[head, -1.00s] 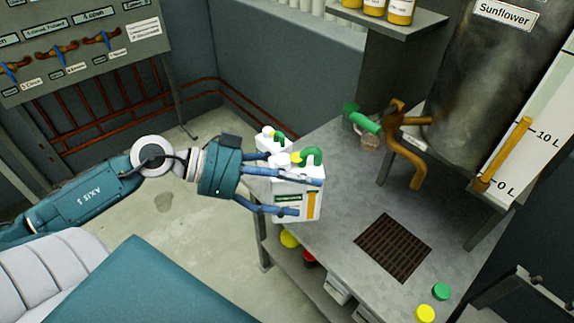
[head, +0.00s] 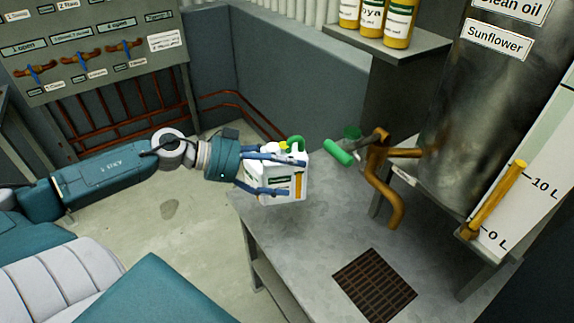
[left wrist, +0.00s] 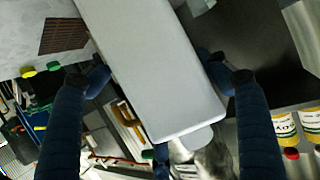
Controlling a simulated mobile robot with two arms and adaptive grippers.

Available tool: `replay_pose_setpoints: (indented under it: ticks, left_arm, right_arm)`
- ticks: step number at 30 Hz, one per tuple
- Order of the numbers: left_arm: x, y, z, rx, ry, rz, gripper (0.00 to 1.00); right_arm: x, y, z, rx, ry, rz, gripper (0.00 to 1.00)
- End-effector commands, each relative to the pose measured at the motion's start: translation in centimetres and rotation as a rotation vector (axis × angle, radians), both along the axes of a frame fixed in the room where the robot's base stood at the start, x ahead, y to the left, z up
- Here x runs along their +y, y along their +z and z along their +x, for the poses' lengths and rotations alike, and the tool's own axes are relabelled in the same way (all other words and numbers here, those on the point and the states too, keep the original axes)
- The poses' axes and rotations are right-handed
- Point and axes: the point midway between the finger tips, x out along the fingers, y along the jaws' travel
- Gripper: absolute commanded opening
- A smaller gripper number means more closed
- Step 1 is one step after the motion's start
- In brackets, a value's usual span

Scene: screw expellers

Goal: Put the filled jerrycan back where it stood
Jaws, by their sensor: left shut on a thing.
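A white jerrycan (head: 289,187) with a green handle, a yellow cap and a label with an orange strip is in my left gripper (head: 270,174). The gripper's blue fingers are shut on its sides. The can is roughly upright at the left back corner of the metal table; I cannot tell whether its base touches the tabletop. In the left wrist view, the can's plain white side (left wrist: 150,65) fills the middle, between the fingers (left wrist: 155,80). My right gripper is not in view.
The metal table (head: 290,235) has a dark grate (head: 374,285) and bare space around it. A brown tap (head: 382,175) with a green-handled lever (head: 338,151) juts out from the Sunflower tank (head: 475,110). Yellow bottles (head: 371,18) stand on a shelf above. A valve panel (head: 90,50) is at the back left.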

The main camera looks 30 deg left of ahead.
Motion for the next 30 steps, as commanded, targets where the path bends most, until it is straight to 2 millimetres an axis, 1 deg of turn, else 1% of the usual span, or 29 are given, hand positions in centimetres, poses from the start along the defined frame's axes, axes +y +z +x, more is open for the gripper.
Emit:
replay_pose_setpoints:
  ticks: [1,6,10,12,18,25,27,30]
  left_arm:
    - [0.0,-0.9,0.3,-0.011,0.005,-0.005,0.18]
    - [-0.1,-4.6,0.3,-0.01,0.003,-0.006,0.18]
    - [-0.1,-6.8,0.2,-0.009,0.002,-0.006,0.18]
    - [-0.1,-7.5,0.2,-0.009,0.003,-0.003,0.18]
    - [0.0,-8.7,0.2,-0.007,0.001,-0.002,0.18]
    - [-0.1,-11.7,0.2,-0.007,0.002,-0.004,0.18]
    - [-0.1,-12.2,0.2,-0.008,0.001,-0.003,0.18]
    - [-0.1,-12.5,0.2,-0.009,0.0,-0.001,0.18]
  right_arm:
    - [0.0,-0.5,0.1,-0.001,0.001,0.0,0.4]
    - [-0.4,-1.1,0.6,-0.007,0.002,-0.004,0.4]
    - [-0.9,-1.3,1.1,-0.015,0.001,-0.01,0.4]
    - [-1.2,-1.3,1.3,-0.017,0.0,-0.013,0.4]
    - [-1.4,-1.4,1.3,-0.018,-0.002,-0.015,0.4]
    - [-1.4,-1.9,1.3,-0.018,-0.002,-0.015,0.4]
    - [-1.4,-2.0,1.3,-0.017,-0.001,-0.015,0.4]
    - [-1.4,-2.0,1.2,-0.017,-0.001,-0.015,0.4]
